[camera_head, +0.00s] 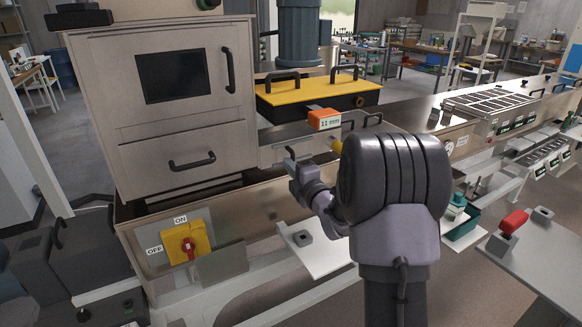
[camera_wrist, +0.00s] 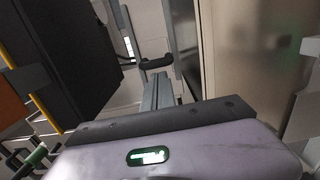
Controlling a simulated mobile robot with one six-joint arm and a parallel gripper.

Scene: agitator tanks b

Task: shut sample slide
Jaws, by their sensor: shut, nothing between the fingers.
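My gripper (camera_head: 291,166) is shut and empty in front of a pale metal front (camera_head: 300,147) between the cabinet and the orange box. In the wrist view its fingers (camera_wrist: 157,88) point at a black handle (camera_wrist: 157,63) just beyond their tips. Whether they touch it I cannot tell. Pale rails stand on both sides of that handle; it looks like the sample slide, but no label shows this. How far the slide stands out I cannot tell, as my arm hides part of this area in the head view.
A large cabinet (camera_head: 165,100) with a drawer handle stands at the left. A yellow-topped black box (camera_head: 318,95) and an orange box (camera_head: 323,119) are behind my gripper. A red switch on a yellow plate (camera_head: 187,244) is at the lower left. The cabinet wall (camera_wrist: 245,60) is close at right in the wrist view.

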